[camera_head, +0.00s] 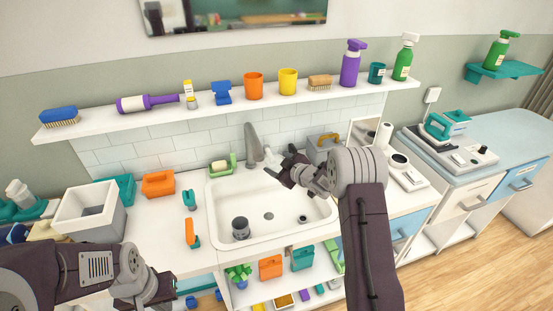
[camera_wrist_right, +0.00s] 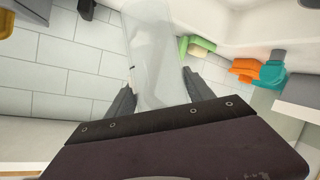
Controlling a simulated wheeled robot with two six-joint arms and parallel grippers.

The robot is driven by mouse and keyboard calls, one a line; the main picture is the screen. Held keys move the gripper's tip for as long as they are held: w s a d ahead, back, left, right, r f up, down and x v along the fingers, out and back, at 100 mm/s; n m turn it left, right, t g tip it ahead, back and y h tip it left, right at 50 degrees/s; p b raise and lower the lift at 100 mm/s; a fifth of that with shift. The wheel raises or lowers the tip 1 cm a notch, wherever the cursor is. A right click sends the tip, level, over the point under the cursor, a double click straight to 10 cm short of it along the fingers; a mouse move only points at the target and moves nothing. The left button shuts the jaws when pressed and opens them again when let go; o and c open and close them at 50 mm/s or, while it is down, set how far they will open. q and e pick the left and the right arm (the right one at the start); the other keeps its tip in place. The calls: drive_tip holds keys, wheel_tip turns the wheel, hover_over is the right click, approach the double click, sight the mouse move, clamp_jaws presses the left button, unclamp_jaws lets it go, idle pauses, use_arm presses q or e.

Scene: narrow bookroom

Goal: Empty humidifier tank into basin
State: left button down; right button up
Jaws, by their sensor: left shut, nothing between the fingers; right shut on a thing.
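My right gripper (camera_head: 283,172) is above the white basin (camera_head: 225,190), near its back right. It is shut on a clear, translucent tank (camera_wrist_right: 152,60). In the right wrist view the tank stands between the two fingers and extends away from them. In the head view the tank is small and partly hidden by the gripper near the faucet (camera_head: 253,143), and its contents cannot be made out. My left gripper (camera_head: 168,290) is shut and empty, low at the front left, in front of the counter.
A dark grey cylinder (camera_head: 240,228) stands in the basin's front left. A green soap dish (camera_head: 222,166) sits behind the basin. Orange (camera_head: 158,183) and teal items and a white bin (camera_head: 92,210) fill the left counter. A shelf (camera_head: 215,104) with bottles and cups runs above.

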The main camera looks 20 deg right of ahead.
drive_tip(key=shift+r+m+p, duration=0.5)
drive_tip(key=shift+p, duration=0.6)
use_arm(q)
wheel_tip(320, 180, up, 4)
drive_tip(key=shift+r+p, duration=0.1)
drive_tip(key=shift+p, duration=0.2)
use_arm(e)
drive_tip(key=shift+s+a+f+g+y, duration=0.1)
drive_tip(key=shift+f+g+y, duration=0.2)
drive_tip(key=shift+y, duration=0.1)
drive_tip(key=m+p, duration=0.1)
drive_tip(key=p, duration=0.2)
drive_tip(key=shift+a+r+y, duration=0.1)
drive_tip(key=shift+a+y, duration=0.1)
drive_tip(key=shift+y, duration=0.1)
drive_tip(key=shift+s+f+m+g+p, duration=0.1)
drive_tip(key=shift+f+m+g+p, duration=0.2)
drive_tip(key=shift+m, duration=0.1)
drive_tip(key=shift+a+m+y+p, duration=0.15)
drive_tip(key=shift+m+y+p, duration=0.15)
drive_tip(key=shift+p, duration=0.25)
drive_tip(key=shift+s+f, duration=0.1)
use_arm(q)
wheel_tip(320, 180, up, 4)
drive_tip(key=shift+r, duration=0.25)
use_arm(e)
drive_tip(key=shift+f, duration=0.1)
